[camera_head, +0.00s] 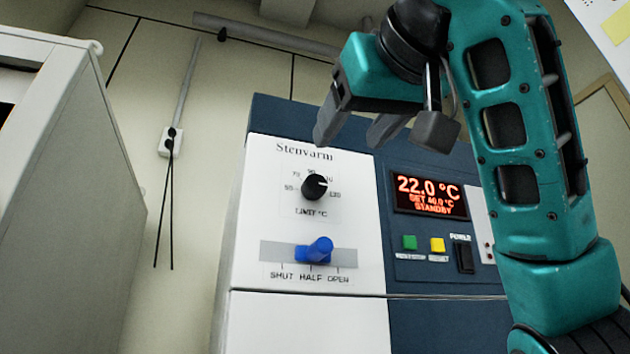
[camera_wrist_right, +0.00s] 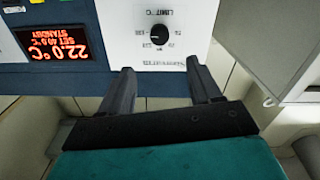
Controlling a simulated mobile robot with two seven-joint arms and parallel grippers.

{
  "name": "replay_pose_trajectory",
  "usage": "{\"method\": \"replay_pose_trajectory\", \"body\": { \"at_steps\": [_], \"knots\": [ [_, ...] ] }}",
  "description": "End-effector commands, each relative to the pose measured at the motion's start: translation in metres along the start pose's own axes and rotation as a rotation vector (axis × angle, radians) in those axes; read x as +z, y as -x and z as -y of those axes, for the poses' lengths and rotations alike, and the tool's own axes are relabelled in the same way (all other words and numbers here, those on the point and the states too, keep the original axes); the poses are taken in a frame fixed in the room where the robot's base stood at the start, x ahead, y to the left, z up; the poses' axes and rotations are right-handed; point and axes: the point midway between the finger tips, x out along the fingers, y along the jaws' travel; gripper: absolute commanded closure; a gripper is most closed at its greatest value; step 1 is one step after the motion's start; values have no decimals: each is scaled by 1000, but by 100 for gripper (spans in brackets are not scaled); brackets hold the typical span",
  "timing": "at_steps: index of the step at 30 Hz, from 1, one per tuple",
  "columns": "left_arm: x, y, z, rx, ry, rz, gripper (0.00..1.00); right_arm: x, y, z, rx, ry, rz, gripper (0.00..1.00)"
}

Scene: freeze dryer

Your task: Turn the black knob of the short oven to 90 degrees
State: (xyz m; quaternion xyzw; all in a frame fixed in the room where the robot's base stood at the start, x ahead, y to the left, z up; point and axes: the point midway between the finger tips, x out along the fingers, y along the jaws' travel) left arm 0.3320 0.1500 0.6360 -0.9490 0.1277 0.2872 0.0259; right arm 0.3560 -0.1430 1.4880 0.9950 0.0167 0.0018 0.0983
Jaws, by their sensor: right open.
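The black knob (camera_head: 314,187) sits on the white front panel of the short oven (camera_head: 262,205), under the name "Stenvarm". Its white mark points right and slightly up, towards the high-number side of the dial; 90 is printed at the top. My right gripper (camera_head: 352,130) is open and empty, above and a little right of the knob in the head view. In the right wrist view, which is upside down, the knob (camera_wrist_right: 159,34) lies beyond and between the open fingers (camera_wrist_right: 160,68), apart from them. My left gripper is not in view.
A blue lever (camera_head: 315,250) below the knob stands near HALF. Right of it are a red display (camera_head: 430,195) reading 22.0 °C, SET 40.0 °C, STANDBY, green and yellow buttons (camera_head: 424,243), and a black power switch (camera_head: 464,257). A pale cabinet (camera_head: 70,190) stands left.

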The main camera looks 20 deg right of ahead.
Motion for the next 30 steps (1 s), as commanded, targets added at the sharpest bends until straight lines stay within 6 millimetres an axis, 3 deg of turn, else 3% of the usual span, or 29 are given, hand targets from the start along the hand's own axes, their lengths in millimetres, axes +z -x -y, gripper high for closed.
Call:
{"method": "replay_pose_trajectory", "body": {
  "at_steps": [17,24,30],
  "knots": [
    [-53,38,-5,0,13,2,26,-4,-72,0,-5,-2,5,37],
    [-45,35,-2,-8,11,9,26,0,-110,-1,0,-1,4,37],
    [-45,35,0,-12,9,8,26,1,-122,0,0,0,1,37]
  ]
}}
